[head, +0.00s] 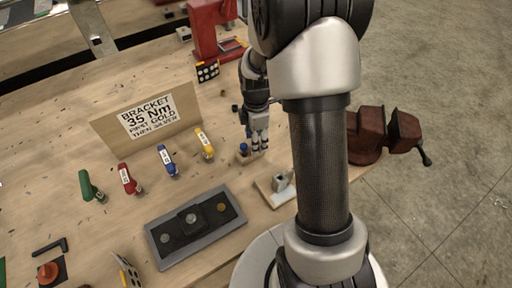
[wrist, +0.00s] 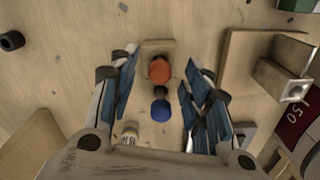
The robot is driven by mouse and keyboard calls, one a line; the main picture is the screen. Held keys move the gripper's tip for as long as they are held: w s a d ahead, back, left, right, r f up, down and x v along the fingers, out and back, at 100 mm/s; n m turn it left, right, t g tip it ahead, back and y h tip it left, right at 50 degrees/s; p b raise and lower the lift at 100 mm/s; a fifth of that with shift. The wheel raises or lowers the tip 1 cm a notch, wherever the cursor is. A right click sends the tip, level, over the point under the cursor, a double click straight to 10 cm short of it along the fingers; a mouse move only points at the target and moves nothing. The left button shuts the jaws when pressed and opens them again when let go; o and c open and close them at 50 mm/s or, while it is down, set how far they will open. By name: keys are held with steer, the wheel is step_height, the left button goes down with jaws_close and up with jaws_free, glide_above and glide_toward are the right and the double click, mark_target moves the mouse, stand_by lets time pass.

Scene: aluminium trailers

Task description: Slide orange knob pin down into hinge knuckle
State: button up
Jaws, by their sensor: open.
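The orange knob pin (wrist: 159,70) stands in a small wooden block (wrist: 158,47), seen from above in the wrist view. A blue knob (wrist: 161,110) is close beside it; it also shows in the head view (head: 243,148). My gripper (head: 260,149) is open above the block, with its blue-lined fingers on either side of the knobs and a gap to each. The orange knob is hidden in the head view. A grey metal part (wrist: 280,79), perhaps the hinge knuckle, is on a wooden board (wrist: 233,73) at the right; it also shows in the head view (head: 281,182).
A grey tray (head: 160,249) with round pieces lies at the front. Several coloured tools, including a yellow one (head: 204,142), lie before a bracket sign (head: 110,138). A red vise (head: 370,135) is at the right table edge. Bare wood lies left of the block.

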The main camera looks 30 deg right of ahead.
steer(key=shift+f, duration=0.55)
steer(key=shift+c, duration=0.3)
steer(key=c, duration=0.9)
